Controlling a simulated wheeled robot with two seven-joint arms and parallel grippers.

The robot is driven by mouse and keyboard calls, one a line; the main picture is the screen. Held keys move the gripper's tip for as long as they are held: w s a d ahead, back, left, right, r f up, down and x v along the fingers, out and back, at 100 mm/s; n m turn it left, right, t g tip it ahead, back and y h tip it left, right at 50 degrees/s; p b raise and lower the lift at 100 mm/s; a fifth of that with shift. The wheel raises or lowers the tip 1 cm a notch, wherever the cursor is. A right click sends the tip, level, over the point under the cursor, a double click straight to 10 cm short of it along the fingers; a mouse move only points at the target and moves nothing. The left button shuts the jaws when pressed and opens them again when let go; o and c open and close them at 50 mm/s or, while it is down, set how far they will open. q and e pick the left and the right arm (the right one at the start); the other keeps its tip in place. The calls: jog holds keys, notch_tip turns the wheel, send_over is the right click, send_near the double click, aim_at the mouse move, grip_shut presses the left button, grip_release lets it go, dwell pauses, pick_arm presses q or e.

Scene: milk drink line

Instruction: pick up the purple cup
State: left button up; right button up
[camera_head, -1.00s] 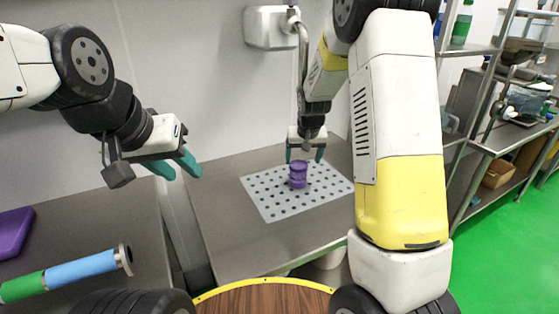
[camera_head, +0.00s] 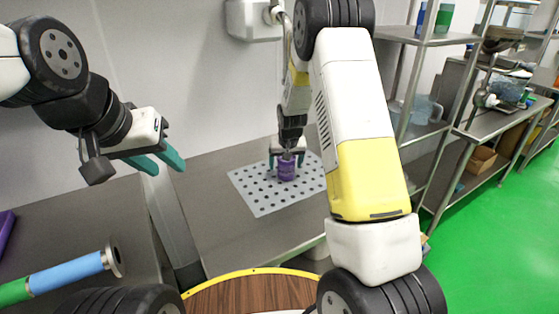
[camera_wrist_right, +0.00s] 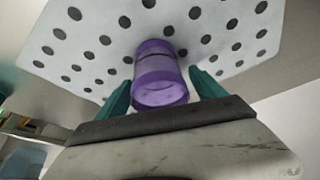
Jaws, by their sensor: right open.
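The purple cup (camera_head: 286,170) stands upright on a white perforated mat (camera_head: 262,199) on the grey counter. It also shows in the right wrist view (camera_wrist_right: 157,72), between the two teal fingers. My right gripper (camera_head: 287,160) is open, pointing down at the cup with one finger on either side of it. In the right wrist view the fingers (camera_wrist_right: 160,92) appear apart from the cup's sides. My left gripper (camera_head: 172,163) is open and empty, in the air above the counter at left.
A green and blue cylinder (camera_head: 65,273) lies on the left counter, beside a purple object (camera_head: 5,232) at the picture's edge. A round wooden surface with a yellow rim (camera_head: 245,295) is in front. Metal shelves (camera_head: 440,40) stand at right. The counter around the mat is clear.

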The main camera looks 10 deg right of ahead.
jog(key=c, duration=1.4)
